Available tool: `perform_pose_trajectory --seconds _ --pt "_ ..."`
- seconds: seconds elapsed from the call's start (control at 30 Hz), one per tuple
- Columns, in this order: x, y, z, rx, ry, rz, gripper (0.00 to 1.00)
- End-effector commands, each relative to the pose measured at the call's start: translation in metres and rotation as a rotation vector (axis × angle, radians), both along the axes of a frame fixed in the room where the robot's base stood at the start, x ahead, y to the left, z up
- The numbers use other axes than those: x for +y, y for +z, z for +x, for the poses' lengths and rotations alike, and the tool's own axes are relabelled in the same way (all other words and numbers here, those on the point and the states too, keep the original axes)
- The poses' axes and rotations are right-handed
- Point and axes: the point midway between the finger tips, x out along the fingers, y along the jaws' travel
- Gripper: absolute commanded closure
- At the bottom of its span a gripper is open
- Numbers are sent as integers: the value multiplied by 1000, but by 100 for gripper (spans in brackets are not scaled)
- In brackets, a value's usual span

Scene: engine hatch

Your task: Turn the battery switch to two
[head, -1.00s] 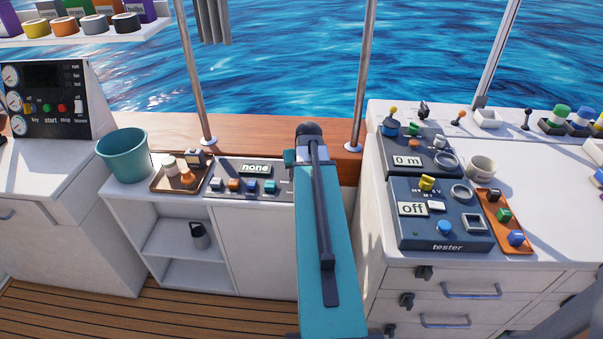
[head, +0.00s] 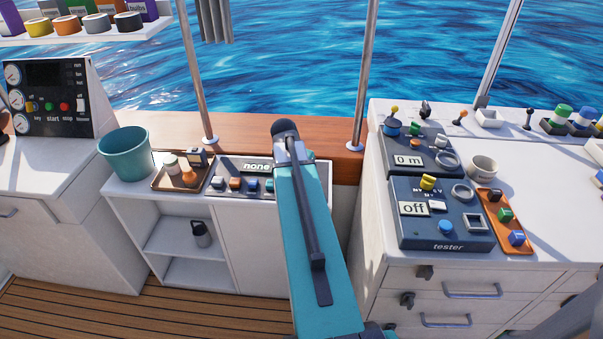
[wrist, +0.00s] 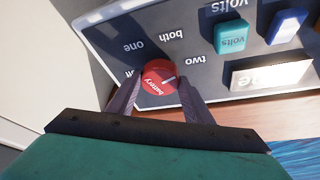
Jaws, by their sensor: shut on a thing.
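The round red battery switch (wrist: 159,77) is in the wrist view on a dark panel (wrist: 215,97), which shows upside down. The words one, both and two are printed around it, and another word is partly hidden. A short white mark on the switch faces right in the picture, roughly to the side of two. My gripper (wrist: 158,86) is shut on the switch, one finger on each side. In the head view my arm hides the switch and gripper; the panel (head: 225,193) shows to its left.
The panel has a lit display reading none (head: 257,167) and several coloured buttons. A brown tray (head: 160,184) with small bottles and a teal bucket (head: 124,155) stand left of it. The tester (head: 440,240) is on the right counter.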

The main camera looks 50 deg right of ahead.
Motion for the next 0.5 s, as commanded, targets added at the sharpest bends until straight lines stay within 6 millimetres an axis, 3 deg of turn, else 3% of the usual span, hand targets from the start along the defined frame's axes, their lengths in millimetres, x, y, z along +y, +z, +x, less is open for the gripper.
perform_pose_trajectory --seconds 0.5 --pt "1 -1 5 -4 -315 3 76"
